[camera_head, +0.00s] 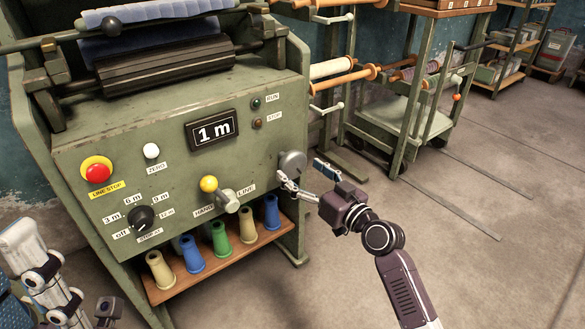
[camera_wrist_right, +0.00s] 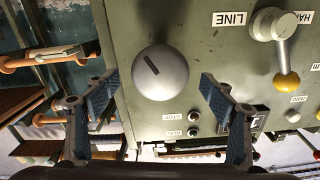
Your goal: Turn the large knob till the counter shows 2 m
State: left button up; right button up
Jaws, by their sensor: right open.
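The large knob (camera_head: 292,163) is a round grey knob at the right end of the green machine's front panel. In the right wrist view the knob (camera_wrist_right: 165,78) shows a dark slot mark slanting across its face. The counter (camera_head: 212,130) is a black display reading "1 m". My right gripper (camera_head: 305,174) is open in front of the knob. In the wrist view its blue-padded fingers stand on either side of the knob with gaps. My left gripper (camera_head: 40,275) shows only partly at the lower left, away from the panel; its jaw state is unclear.
The panel also bears a red line-stop button (camera_head: 97,172), a white zero button (camera_head: 151,150), a yellow-tipped lever (camera_head: 210,185) and a black selector dial (camera_head: 141,218). Several coloured cones stand on a wooden shelf (camera_head: 220,263) below. A spool cart (camera_head: 400,125) stands behind; floor at right is clear.

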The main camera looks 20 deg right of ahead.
aim_at(296, 167)
jog(key=shift+b+x, duration=0.3)
jog(key=shift+x, duration=1.7)
jog(key=c, duration=1.2)
